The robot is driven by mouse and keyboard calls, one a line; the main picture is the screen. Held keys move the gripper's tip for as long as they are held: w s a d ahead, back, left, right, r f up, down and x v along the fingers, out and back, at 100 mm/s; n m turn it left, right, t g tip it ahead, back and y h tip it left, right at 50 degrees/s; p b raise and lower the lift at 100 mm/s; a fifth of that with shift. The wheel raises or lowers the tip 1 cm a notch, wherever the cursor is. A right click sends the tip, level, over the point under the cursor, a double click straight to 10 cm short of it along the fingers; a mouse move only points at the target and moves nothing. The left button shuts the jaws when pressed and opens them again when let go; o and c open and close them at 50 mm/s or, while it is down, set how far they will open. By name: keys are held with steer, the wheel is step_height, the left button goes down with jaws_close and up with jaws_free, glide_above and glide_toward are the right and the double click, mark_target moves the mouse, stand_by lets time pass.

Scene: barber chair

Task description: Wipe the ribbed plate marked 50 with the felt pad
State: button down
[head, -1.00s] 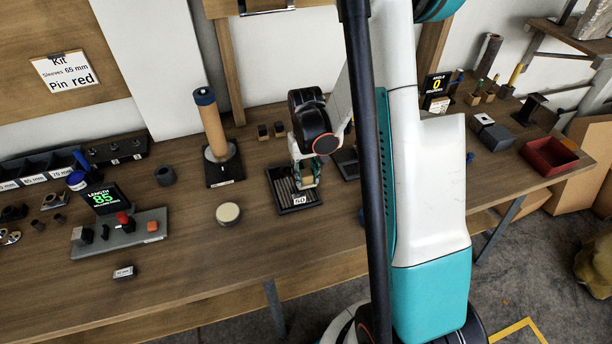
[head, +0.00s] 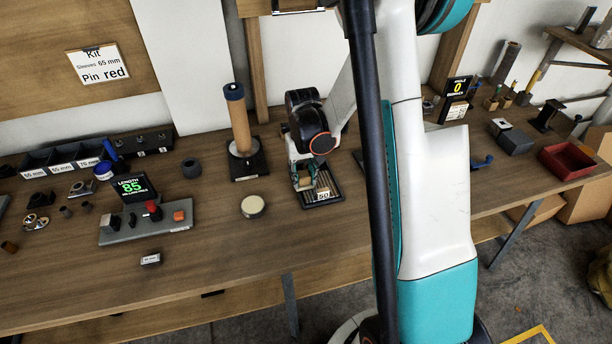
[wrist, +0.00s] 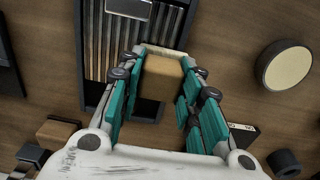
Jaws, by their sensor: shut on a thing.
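The ribbed plate (head: 334,187) lies on the bench as a dark tray with grey metal ribs, its white label "50" (head: 323,196) at the front edge. Its ribs (wrist: 165,25) run lengthwise in the wrist view. My gripper (head: 306,182) is shut on the felt pad, a tan block (wrist: 162,78) with a pale strip along its far edge. The pad is over the plate's left side in the head view, which is the right side in the wrist view. I cannot tell whether its underside touches the ribs; the block and fingers hide that part.
A cork-coloured cylinder on a black stand (head: 238,120) is left of the plate. A round cream-topped puck (head: 253,206) lies front left. Bare bench is in front of the plate.

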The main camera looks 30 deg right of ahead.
steer(key=r, duration=0.1)
steer(key=r+p, duration=0.1)
steer(key=r, duration=0.1)
steer(key=shift+s+d+r, duration=0.15)
steer(key=shift+d, duration=0.05)
steer(key=shift+a+r+p, duration=0.1)
steer(key=shift+r+p, duration=0.35)
steer(key=shift+r, duration=0.2)
steer(key=shift+r+p, duration=1)
steer(key=shift+r, duration=0.7)
